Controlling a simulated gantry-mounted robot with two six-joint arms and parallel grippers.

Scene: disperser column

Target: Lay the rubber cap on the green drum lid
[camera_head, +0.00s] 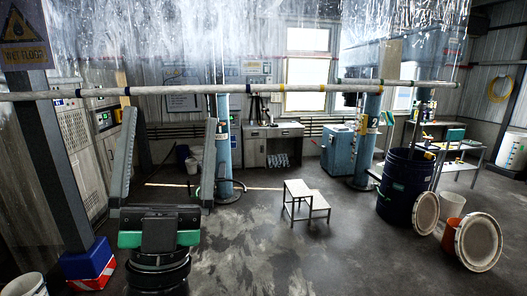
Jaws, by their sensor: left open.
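My left gripper (170,118) stands in the left foreground with its two long grey fingers pointing up and wide apart. It is open, and nothing is between the fingers. My right gripper is not in view. I cannot make out a rubber cap or a lid that is clearly green. A pale round lid with a dark rim (425,213) leans by the dark blue drum (404,188) at the right. A second pale round lid (478,242) leans in front of an orange bucket (450,236). Both are far to the right of my left gripper.
A pale pipe (290,88) crosses the view above the fingers. A white step stool (304,199) stands mid-floor, with blue columns (223,150) behind. A grey post (45,170) with a blue and red base is at the left. The wet-looking central floor is mostly clear.

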